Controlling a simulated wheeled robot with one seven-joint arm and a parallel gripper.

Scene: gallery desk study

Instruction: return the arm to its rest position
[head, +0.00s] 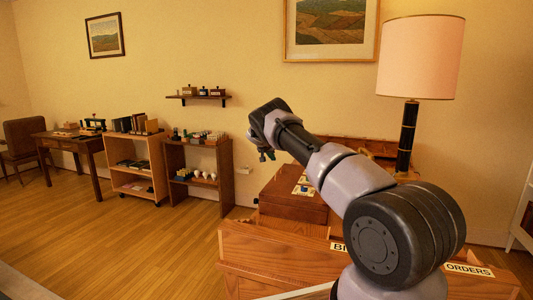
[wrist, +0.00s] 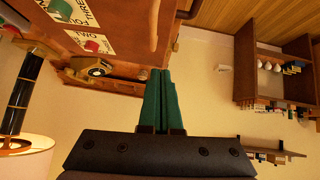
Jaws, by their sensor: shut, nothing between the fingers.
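My arm rises from the lower right in the head view and reaches up and to the left, bent at the elbow. My gripper (head: 266,156) hangs at its far end, in the air to the left of and above the wooden desk box (head: 290,205). In the wrist view my gripper's green fingers (wrist: 162,98) lie together, shut with nothing between them. They touch nothing that I can see. The arm hides part of the desk behind it.
A lamp with a pink shade (head: 421,58) stands close behind my arm. The labelled desk front (head: 285,250) is below it. A low shelf (head: 198,168), a trolley (head: 136,165) and a writing table (head: 75,142) line the wall. Open floor (head: 110,235) lies left.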

